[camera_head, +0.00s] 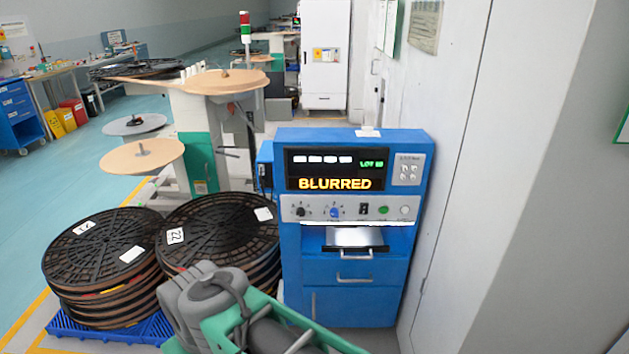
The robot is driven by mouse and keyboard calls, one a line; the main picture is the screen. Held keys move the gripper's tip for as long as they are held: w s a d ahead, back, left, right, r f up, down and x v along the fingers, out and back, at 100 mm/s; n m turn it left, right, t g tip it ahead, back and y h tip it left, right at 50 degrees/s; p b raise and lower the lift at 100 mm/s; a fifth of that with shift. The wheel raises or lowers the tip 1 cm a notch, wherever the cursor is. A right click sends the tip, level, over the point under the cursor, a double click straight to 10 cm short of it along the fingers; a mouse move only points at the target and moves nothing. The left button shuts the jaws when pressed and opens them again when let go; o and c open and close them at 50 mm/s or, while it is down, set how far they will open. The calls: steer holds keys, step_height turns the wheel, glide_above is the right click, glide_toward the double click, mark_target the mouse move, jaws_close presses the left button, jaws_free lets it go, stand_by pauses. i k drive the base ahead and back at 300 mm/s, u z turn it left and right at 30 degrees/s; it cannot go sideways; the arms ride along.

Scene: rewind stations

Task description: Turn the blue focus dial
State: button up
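The blue focus dial (335,211) is a small round knob on the pale control strip of a blue cabinet (354,272). It sits right of a black knob (300,211) and left of a dark switch. The cabinet's dark display (326,170) reads "BLURRED" in orange, with "LOT" and a number in green and a row of white blocks above. My grey and green arm shows at the bottom centre, in front of and below the cabinet, apart from the dial in the picture. I cannot make out any gripper fingers. Nothing covers the dial.
Stacks of black reels (103,249) stand on a blue pallet (90,330) left of the cabinet. A rewind station with round tan plates (140,155) stands behind them. A pale wall (480,200) closes off the right. A shelf with a silver plate (355,237) juts out below the controls.

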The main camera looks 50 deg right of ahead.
mark_target(334, 212)
steer(key=z, duration=0.3)
steer(key=i, duration=1.05)
steer(key=z, duration=0.3)
